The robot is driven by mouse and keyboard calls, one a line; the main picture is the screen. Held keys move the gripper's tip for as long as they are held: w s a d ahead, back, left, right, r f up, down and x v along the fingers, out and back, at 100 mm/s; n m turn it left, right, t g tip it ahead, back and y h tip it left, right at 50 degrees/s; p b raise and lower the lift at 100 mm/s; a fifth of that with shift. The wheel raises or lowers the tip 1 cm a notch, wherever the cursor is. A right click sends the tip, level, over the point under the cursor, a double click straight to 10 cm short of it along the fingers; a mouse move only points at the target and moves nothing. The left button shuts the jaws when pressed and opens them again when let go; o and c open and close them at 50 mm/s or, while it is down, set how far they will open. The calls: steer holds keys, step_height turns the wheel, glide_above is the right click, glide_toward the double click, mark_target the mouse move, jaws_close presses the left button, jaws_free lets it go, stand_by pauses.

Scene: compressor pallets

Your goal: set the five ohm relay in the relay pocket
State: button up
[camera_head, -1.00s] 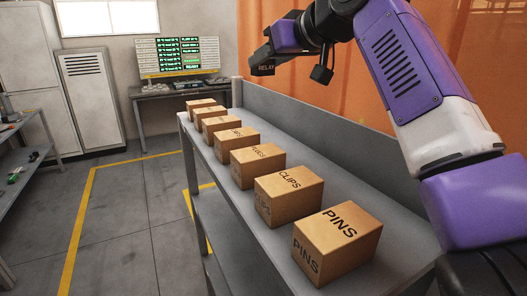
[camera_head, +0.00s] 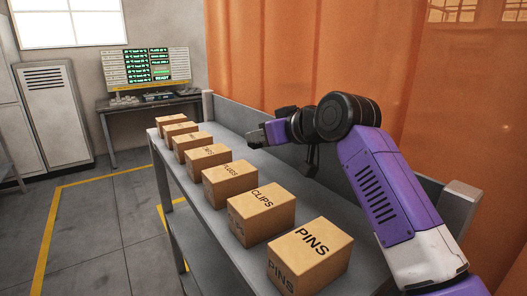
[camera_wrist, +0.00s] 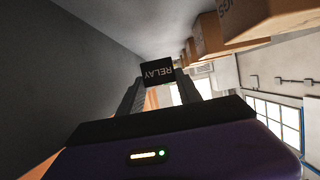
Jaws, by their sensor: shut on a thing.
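In the wrist view my gripper (camera_wrist: 160,88) is shut on a small black block labelled RELAY (camera_wrist: 157,71), held between the two fingertips. No ohm value is readable on it. In the head view my gripper (camera_head: 262,133) is above the far part of the grey bench, behind the row of boxes, with the dark relay at its tip. The relay pocket is not in view.
A row of cardboard boxes stands along the grey bench (camera_head: 232,284), among them CLIPS (camera_head: 262,212) and PINS (camera_head: 310,255). A raised back panel (camera_head: 240,117) edges the bench before an orange curtain (camera_head: 300,50). A monitor (camera_head: 147,66) stands on a far desk.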

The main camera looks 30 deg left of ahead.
mark_target(264, 168)
steer(key=shift+f+p, duration=0.45)
steer(key=shift+f, duration=2.05)
steer(key=shift+f, duration=0.15)
steer(key=o, duration=1.4)
steer(key=shift+c, duration=0.2)
